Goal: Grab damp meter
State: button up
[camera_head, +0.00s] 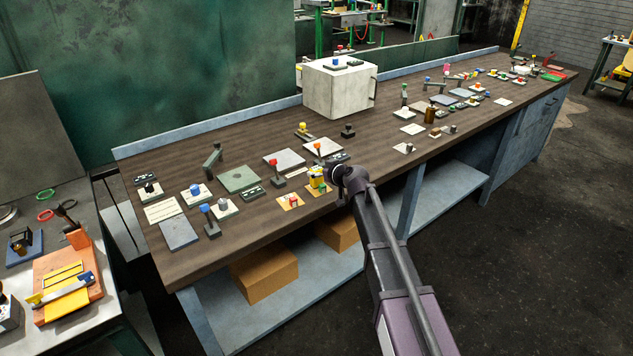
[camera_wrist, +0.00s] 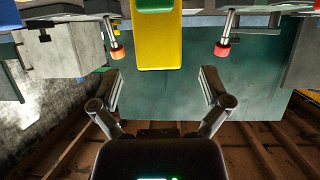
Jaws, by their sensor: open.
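A yellow block-like device with a green and blue end, which looks like the damp meter (camera_head: 316,176), stands near the front edge of the bench. In the wrist view the yellow body (camera_wrist: 158,42) is at the top centre, in line with the gap between my fingers. My gripper (camera_wrist: 160,76) is open, with one finger at each side and nothing between the pads. In the head view my gripper (camera_head: 335,174) is just right of the yellow device. I cannot tell whether it touches it.
A red-knobbed lever (camera_head: 274,170) and an orange-knobbed lever (camera_head: 318,150) stand close by. A small card with a red-topped piece (camera_head: 292,201) lies to the left. A large white box (camera_head: 335,90) stands behind. Two red-tipped rods show at either side in the wrist view (camera_wrist: 222,50).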

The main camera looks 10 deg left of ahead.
aim_at(317, 168)
jog(key=shift+b+x, duration=0.4)
jog(key=shift+x, duration=0.95)
grip_shut()
jog(key=shift+r, duration=0.2)
notch_tip(317, 168, up, 4)
jog(key=p, duration=0.4)
jog(key=shift+f, duration=0.2)
jog(key=s+d, duration=0.3)
jog(key=s, duration=0.4)
jog(key=s+d+r+p, duration=0.1)
jog(key=s+d, duration=0.2)
jog(key=s, duration=0.4)
jog(key=shift+s+d, duration=0.2)
jog(key=shift+s, duration=0.1)
